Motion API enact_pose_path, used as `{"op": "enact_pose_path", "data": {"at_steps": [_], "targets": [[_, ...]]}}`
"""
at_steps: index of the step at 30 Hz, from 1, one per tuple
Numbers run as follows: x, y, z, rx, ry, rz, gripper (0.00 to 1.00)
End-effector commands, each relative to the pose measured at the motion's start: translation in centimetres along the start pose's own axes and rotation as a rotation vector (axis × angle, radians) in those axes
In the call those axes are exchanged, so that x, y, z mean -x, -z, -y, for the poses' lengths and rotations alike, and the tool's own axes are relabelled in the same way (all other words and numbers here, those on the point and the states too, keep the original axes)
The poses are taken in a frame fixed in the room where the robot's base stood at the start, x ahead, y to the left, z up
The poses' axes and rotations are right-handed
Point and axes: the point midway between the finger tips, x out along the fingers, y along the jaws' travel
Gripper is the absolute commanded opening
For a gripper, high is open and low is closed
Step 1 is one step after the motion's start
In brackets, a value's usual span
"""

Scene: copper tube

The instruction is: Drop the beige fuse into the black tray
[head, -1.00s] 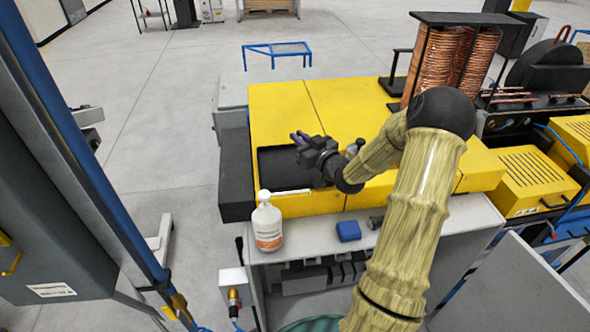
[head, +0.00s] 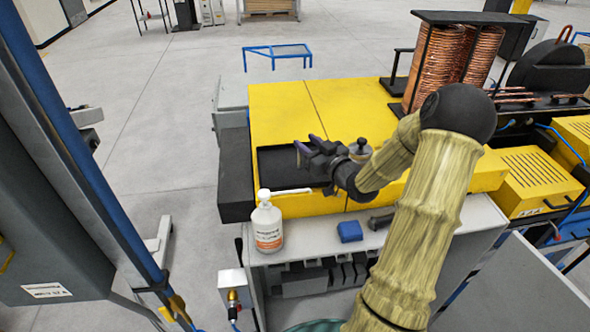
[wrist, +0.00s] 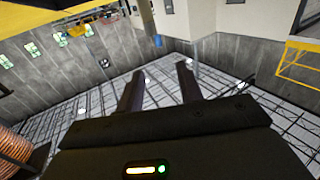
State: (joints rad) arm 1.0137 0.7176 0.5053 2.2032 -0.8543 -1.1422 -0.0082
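The black tray (head: 272,165) is a shallow dark recess in the yellow machine top, in the middle of the head view. My gripper (head: 299,151) is over the right part of the tray and hides some of it. In the wrist view my gripper (wrist: 158,88) has its two fingers well apart, with nothing visible between them. The wrist camera looks out across the hall toward a wall, not down at the tray. I cannot make out a beige fuse in either view. The visible left part of the tray looks empty.
A white pump bottle (head: 267,224) stands in front of the tray. A blue block (head: 349,231) and a dark cylindrical piece (head: 381,220) lie on the grey ledge. Copper coils (head: 440,68) stand behind my arm. The yellow top (head: 285,108) behind the tray is clear.

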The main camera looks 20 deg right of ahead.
Motion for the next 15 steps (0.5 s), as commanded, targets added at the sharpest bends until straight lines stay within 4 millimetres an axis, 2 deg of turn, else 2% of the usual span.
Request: {"op": "enact_pose_path", "data": {"at_steps": [3,15], "targets": [[2.6,-0.4,-0.1,0.002,-0.004,0.001,0.36],[10.5,-0.3,-0.1,0.002,-0.005,0.001,0.36]]}}
